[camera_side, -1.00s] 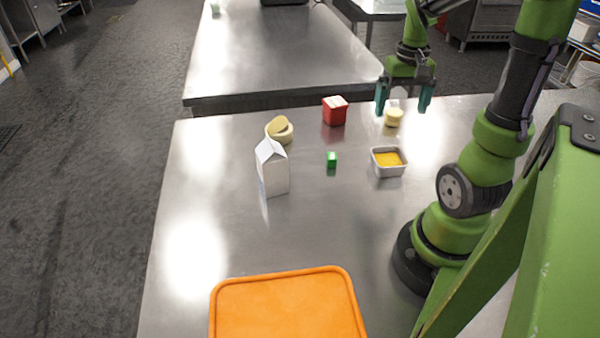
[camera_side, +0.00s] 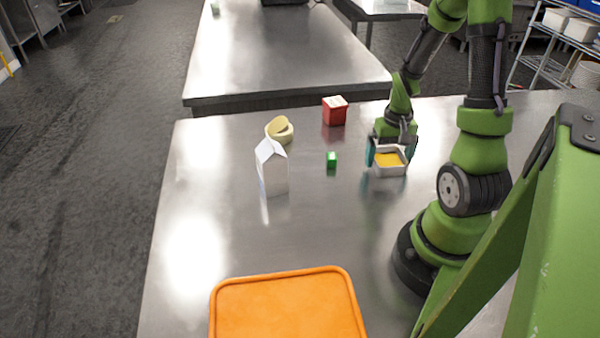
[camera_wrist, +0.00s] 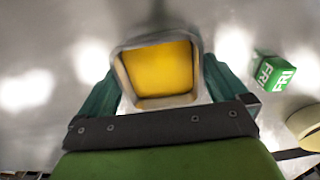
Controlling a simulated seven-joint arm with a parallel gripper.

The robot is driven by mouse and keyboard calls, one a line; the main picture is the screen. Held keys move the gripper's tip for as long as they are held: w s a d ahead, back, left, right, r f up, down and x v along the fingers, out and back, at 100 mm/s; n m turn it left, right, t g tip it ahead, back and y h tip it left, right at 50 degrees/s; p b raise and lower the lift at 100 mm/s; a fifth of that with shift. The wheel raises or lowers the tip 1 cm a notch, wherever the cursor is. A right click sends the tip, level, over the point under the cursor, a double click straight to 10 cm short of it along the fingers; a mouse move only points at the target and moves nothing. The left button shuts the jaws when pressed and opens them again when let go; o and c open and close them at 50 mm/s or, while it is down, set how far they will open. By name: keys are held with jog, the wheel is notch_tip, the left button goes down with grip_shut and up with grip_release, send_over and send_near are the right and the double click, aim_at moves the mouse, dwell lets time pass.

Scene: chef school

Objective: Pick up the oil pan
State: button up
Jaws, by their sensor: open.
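The oil pan is a small square metal pan (camera_side: 389,171) holding yellow oil, on the steel table right of centre in the side view. It fills the middle of the wrist view (camera_wrist: 156,101). My gripper (camera_side: 391,154) is low at the pan's far side, its teal fingers left and right of the pan. In the wrist view my open gripper (camera_wrist: 155,88) has one finger on each side of the pan. I cannot tell whether the fingers touch its walls.
A green cube (camera_side: 332,159) lies left of the pan. A red box (camera_side: 335,111), a pale yellow curved piece (camera_side: 279,130) and a white carton (camera_side: 271,168) stand further left. An orange tray (camera_side: 286,305) lies at the front. The table between is clear.

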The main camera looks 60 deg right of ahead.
jog(key=shift+f, duration=0.45)
jog(key=shift+c, duration=0.3)
jog(key=shift+r, duration=0.1)
jog(key=c, duration=1.1)
